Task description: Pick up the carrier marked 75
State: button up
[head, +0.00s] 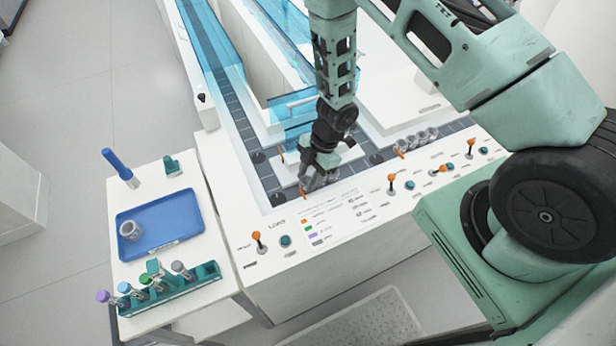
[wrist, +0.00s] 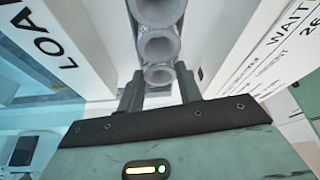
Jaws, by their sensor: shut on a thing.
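My gripper (head: 318,172) reaches down to the track by the front panel and is shut on a grey, ring-shaped carrier. In the wrist view, this carrier (wrist: 158,74) is nearest, between the two fingertips, with more like carriers (wrist: 158,46) in line beyond it. In the head view, the carriers (head: 309,183) at my gripper are small and partly hidden by it. No number can be read on any carrier, so I cannot tell which is marked 75.
A blue tray (head: 183,212) holds a grey carrier (head: 130,231). A green rack (head: 207,274) holds several capped tubes. More carriers (head: 418,139) stand on the track to the right. Orange-tipped levers (head: 257,238) rise from the front panel. Blue clear covers (head: 215,45) flank the track.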

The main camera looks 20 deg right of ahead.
notch_tip(320, 180, up, 15)
jog(key=p, duration=1.4)
jog(key=shift+f, duration=0.15)
